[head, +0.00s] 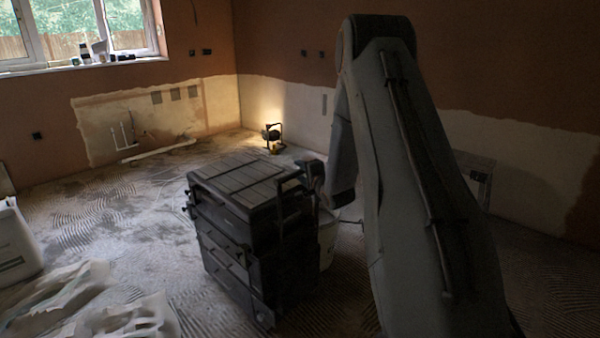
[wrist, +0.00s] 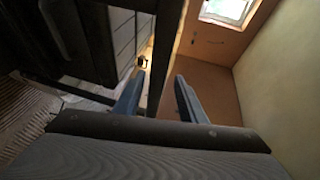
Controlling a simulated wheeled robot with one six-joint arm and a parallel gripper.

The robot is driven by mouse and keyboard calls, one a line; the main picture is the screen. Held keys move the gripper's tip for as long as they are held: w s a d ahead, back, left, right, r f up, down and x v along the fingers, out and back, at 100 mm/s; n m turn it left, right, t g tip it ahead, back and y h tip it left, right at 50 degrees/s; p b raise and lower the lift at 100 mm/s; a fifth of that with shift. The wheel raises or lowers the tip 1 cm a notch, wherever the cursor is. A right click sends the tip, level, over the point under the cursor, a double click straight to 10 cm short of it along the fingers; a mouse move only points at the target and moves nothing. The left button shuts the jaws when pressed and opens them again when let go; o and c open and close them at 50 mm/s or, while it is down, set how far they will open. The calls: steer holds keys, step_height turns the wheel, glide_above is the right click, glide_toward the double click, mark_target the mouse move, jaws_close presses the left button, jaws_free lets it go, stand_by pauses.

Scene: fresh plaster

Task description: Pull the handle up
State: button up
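A dark stacked toolbox (head: 240,220) with a ribbed lid stands on the floor in the head view. Its dark handle (head: 281,198) rises at its right side. My gripper (head: 312,178) is beside the handle's upper part; its fingers are too small and dark to make out there. In the wrist view, my gripper (wrist: 160,80) is open, with two bluish fingers apart. A dark handle bar (wrist: 166,55) runs between the fingers, nearer the left one, with a gap on the right. I cannot tell whether it touches the left finger. The toolbox (wrist: 75,35) fills the upper left there.
A pale bucket (head: 327,240) stands behind the toolbox, partly hidden. A lit work lamp (head: 272,136) is near the far corner. Crumpled plastic sheeting (head: 95,305) and a white container (head: 14,243) lie at left. Ridged floor between them and the toolbox is mostly clear.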

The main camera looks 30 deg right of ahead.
steer(key=s+r, duration=0.1)
steer(key=s, duration=0.5)
steer(key=shift+s+a, duration=0.15)
steer(key=shift+s, duration=0.15)
steer(key=shift+r, duration=0.1)
